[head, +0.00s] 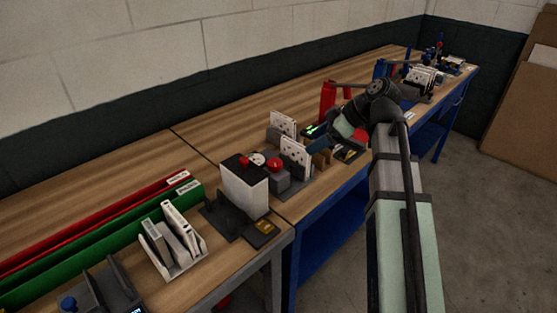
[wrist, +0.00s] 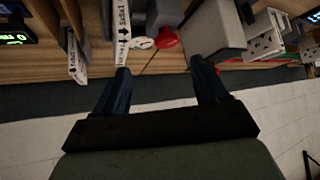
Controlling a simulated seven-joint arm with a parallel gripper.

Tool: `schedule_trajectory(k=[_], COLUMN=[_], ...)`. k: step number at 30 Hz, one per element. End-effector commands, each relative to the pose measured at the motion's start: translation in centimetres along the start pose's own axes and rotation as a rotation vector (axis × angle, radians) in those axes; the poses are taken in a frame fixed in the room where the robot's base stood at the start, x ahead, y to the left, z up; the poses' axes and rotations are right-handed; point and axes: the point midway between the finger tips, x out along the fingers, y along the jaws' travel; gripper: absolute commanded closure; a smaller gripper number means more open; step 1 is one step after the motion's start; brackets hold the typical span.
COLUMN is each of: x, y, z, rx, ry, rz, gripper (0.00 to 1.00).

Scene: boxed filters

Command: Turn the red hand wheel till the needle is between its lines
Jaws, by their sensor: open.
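The red hand wheel (head: 275,164) shows at the grey block beside the white box. In the wrist view the wheel (wrist: 166,37) lies beyond my fingertips, between their lines and apart from them. A small round white gauge (head: 258,158) is next to the wheel; it also shows in the wrist view (wrist: 142,43). Its needle and lines are too small to read. My gripper (wrist: 158,67) is open, with nothing between its dark blue fingers. In the head view my arm reaches in from the right, and the fingers are hard to make out.
A white box (head: 244,188) with a dark top stands left of the wheel. White spotted panels (head: 296,156) stand close on its right. A white rack (head: 172,243) and green bin (head: 95,250) are at the near left. The rear bench strip is clear.

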Motion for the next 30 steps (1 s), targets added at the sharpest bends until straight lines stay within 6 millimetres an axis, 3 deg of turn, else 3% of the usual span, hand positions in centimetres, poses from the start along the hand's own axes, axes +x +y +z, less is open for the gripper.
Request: schedule_trajectory(k=[3, 8, 24, 30], x=[0.0, 1.1, 10.1, 12.5], y=[-0.7, -0.9, -1.0, -1.0], z=[-1.4, -1.7, -1.8, -1.9], rx=[-0.051, -0.060, -0.056, -0.055], ry=[0.020, 0.025, 0.023, 0.024], rz=[-0.016, -0.020, -0.020, -0.017], gripper=[0.27, 0.27, 0.27, 0.27])
